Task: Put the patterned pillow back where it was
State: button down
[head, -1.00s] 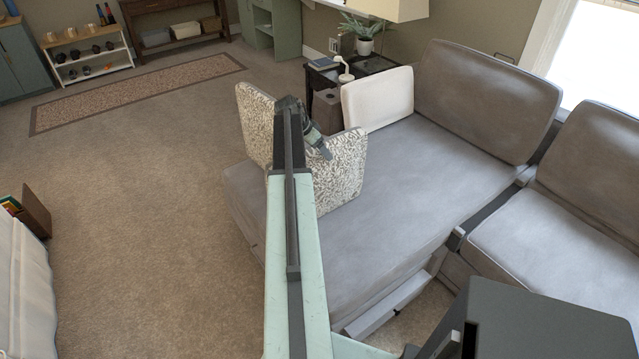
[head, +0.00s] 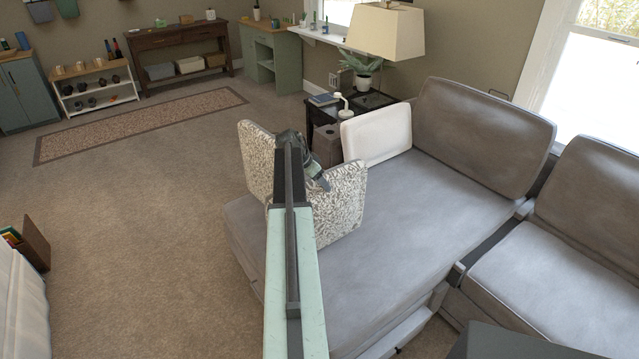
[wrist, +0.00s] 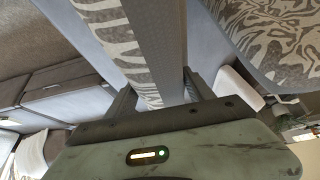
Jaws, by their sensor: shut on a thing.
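My gripper (head: 318,172) is at the far end of my pale green arm, over the end of the grey sofa. In the wrist view its fingers (wrist: 160,95) are shut on a patterned pillow (wrist: 148,50), whose grey edge runs between them. In the head view, patterned cushion surfaces show left of my arm (head: 257,165) and right of it (head: 343,203), upright at the sofa's end. My arm hides the middle, so I cannot tell for sure which one I hold. Another patterned surface (wrist: 275,40) is at the upper right in the wrist view.
The grey sofa (head: 400,235) has a clear seat right of the patterned cushions. A white pillow (head: 377,134) leans at its back. A dark side table (head: 375,100) with a lamp (head: 385,30) and plant (head: 362,68) stands behind. Open carpet (head: 130,230) lies left.

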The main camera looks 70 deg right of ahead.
jog(key=shift+a+r+p, duration=0.1)
jog(key=shift+r+p, duration=0.5)
jog(key=shift+r, duration=0.25)
jog(key=shift+s+a+f, duration=0.1)
jog(key=shift+s+a, duration=0.1)
jog(key=shift+a, duration=0.15)
jog(key=s+a, duration=0.3)
jog(key=a, duration=0.4)
jog(key=s+a+r+p, duration=0.1)
jog(key=s+a, duration=0.2)
jog(key=a, duration=0.3)
jog(key=shift+a+r, duration=0.25)
jog(key=shift+a, duration=0.15)
